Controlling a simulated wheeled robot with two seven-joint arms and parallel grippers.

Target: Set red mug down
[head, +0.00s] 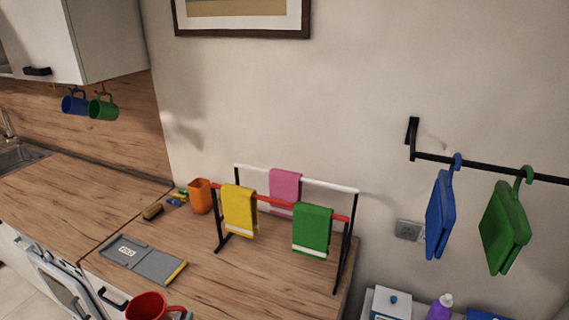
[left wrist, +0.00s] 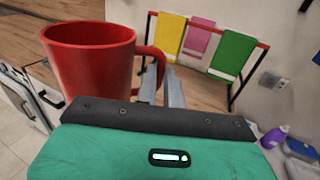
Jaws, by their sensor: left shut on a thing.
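The red mug (head: 147,307) is at the bottom edge of the head view, upright, its lower part cut off by the frame. In the left wrist view the red mug (left wrist: 92,75) is large on the left, its handle toward my gripper. My left gripper (left wrist: 162,82) is shut on the mug's handle; a bit of this gripper (head: 180,315) shows beside the mug in the head view. The mug appears held up near the counter's front edge; its base is hidden in the wrist view. My right gripper is not in view.
The wooden counter (head: 180,262) holds a grey folding tray (head: 143,259), an orange cup (head: 200,196), a brush (head: 153,211) and a towel rack (head: 345,250) with yellow, pink and green towels. Blue (head: 75,103) and green mugs (head: 103,107) hang under the cabinet. Bare counter lies before the rack.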

